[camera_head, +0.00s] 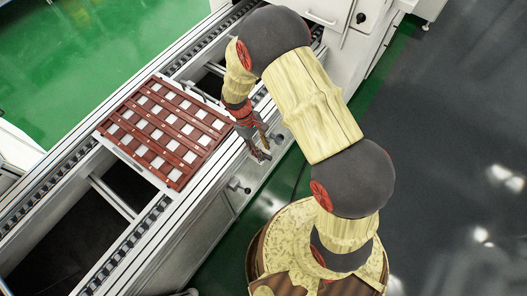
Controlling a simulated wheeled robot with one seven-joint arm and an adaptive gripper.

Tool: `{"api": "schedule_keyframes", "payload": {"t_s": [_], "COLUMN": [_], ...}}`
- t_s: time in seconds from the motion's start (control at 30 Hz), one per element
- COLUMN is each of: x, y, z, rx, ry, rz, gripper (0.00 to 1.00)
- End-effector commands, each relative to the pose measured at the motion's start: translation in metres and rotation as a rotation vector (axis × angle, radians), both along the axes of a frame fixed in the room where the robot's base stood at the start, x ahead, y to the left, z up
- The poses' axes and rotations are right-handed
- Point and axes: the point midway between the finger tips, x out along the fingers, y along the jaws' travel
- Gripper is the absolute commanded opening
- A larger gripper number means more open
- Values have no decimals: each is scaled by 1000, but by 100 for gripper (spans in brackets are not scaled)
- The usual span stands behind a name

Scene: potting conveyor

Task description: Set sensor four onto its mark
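A brown-red slatted tray (187,151) with rows of pale square patches lies across the conveyor rails at the left. No numbers can be read, so I cannot tell which patch, if any, is sensor four or its mark. My gripper (265,153) points down beside the conveyor's near side, to the right of the tray and apart from it. Its fingers are small and dark here, and I cannot tell whether they are open or shut. No held object can be made out.
The conveyor (160,238) runs diagonally with raised metal side rails and open gaps beside the tray. A black knob (246,189) sticks out from its near side. A white machine cabinet (335,50) stands at the far end. Green floor (75,60) lies beyond, and dark floor (450,130) is clear at the right.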

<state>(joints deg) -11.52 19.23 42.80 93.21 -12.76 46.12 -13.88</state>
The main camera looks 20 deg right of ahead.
Motion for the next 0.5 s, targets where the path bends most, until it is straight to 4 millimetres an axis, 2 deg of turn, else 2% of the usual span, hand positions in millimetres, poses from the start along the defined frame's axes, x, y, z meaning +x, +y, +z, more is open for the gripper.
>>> {"api": "schedule_keyframes", "payload": {"t_s": [0.3,0.5], "x": [22,29], "y": [14,20], "z": [60,82], "rx": [1,1], "ry": [-4,-3], "rz": [1,-1], "gripper": [30,30]}}
